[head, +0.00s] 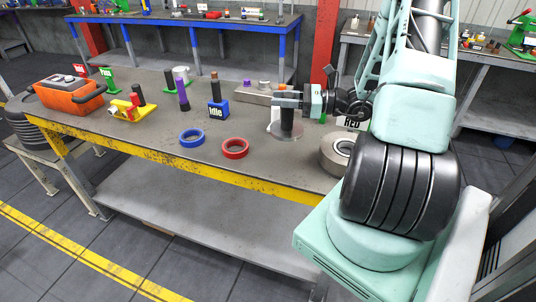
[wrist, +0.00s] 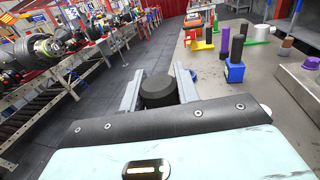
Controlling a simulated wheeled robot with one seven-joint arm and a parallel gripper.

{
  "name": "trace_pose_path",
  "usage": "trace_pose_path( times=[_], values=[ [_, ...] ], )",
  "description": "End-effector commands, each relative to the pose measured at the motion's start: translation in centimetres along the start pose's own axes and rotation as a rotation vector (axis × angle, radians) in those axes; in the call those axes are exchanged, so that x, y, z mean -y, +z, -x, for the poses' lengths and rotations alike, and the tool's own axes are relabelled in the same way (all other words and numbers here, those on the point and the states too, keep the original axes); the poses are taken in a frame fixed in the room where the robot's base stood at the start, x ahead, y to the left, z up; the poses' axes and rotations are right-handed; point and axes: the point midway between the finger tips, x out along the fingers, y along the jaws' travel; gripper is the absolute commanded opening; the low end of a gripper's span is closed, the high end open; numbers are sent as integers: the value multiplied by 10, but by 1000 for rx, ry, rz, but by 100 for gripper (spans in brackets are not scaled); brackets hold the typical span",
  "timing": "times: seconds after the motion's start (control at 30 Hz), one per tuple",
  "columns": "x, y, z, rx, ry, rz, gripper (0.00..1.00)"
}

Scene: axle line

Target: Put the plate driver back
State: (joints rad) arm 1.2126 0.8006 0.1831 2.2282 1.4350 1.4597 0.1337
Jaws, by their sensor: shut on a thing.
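My gripper (head: 287,100) reaches over the right part of the workbench from the right. It is shut on a dark upright cylinder with a wide flat disc at its foot, which looks like the plate driver (head: 287,130). In the wrist view the round dark top of the plate driver (wrist: 159,91) sits between the two grey fingers of my gripper (wrist: 158,80). I cannot tell whether the disc touches the bench or hangs just above it.
The bench (head: 270,165) also carries a red ring (head: 235,148), a blue ring (head: 192,138), a purple cylinder (head: 183,96), a yellow tool (head: 127,110) and an orange box (head: 68,97). A grey ring (head: 336,152) lies close to the right. A metal block (head: 256,97) with knobs is behind.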

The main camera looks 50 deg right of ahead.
Motion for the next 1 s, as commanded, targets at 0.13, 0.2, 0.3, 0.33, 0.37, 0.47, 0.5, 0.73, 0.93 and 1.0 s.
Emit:
trace_pose_path(
  times=[0.13, 0.2, 0.3, 0.33, 0.37, 0.47, 0.5, 0.73, 0.93, 1.0],
  values=[
    [-4, -10, 2, 2, 11, -6, 0],
    [-4, -21, 2, 2, 11, -8, 0],
    [-4, -36, 2, 3, 11, -7, 0],
    [-4, -40, 2, 2, 11, -6, 0],
    [-4, -44, 2, 2, 11, -7, 0],
    [-4, -53, 2, 2, 11, -4, 0],
    [-4, -55, 2, 2, 11, -3, 0],
    [-4, -76, 2, 1, 11, -5, 0],
    [-4, -96, 2, 2, 10, -3, 0],
    [-4, -98, 2, 2, 10, -2, 0]
  ],
)
